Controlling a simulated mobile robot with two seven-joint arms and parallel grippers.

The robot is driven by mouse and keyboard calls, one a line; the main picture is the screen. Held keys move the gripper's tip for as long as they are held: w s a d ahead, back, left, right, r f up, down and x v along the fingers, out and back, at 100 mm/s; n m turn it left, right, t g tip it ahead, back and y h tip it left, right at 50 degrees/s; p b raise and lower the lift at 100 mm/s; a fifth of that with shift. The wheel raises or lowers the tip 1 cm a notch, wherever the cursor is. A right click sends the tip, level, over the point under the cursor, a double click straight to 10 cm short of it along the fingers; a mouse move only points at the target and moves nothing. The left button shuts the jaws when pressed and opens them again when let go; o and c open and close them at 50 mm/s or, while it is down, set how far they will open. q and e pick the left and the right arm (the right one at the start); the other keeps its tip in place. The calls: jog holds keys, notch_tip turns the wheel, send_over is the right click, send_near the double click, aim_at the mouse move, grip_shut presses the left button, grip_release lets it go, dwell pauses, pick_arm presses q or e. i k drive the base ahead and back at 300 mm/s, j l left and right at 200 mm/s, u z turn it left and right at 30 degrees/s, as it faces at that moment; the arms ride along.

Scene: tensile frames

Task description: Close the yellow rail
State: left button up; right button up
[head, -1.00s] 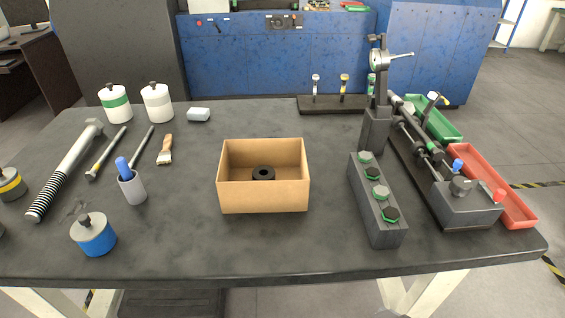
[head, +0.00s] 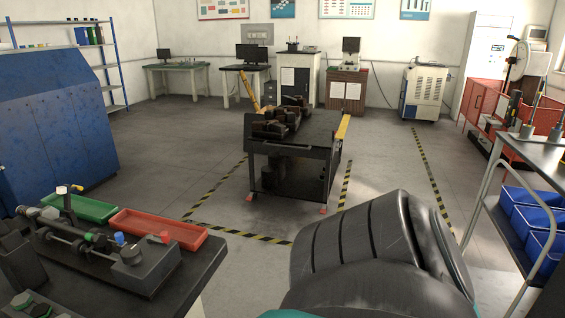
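A dark work cart (head: 290,165) stands on the floor mid-view, with dark blocks on its top. A yellow rail (head: 343,127) runs along its right edge, small and at a distance. Another yellow bar (head: 254,92) sticks up, tilted, at its back left. I cannot tell which of them the task means, or whether either is open or closed. Neither of my grippers is in view. A large dark grey link of my own arm fills the bottom right and hides the floor there.
A bench corner with a green tray (head: 93,209) and a red tray (head: 158,230) is at lower left. A shelf trolley with blue bins (head: 532,208) stands at right, near a red fence (head: 486,105). Striped floor tape (head: 215,187) surrounds the cart; the floor left of it is clear.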

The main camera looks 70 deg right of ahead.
aim_at(341, 131)
jog(key=z, duration=2.8)
jog(key=i+j+z, duration=0.15)
jog(key=i, duration=2.45)
jog(key=i+j+z, duration=0.1)
jog(key=i+z, duration=0.15)
jog(key=i, duration=1.1)
jog(key=i+z, duration=0.3)
jog(key=i, duration=0.35)
jog(key=i+z, duration=0.3)
jog(key=i, duration=1.75)
jog(key=l+z, duration=0.05)
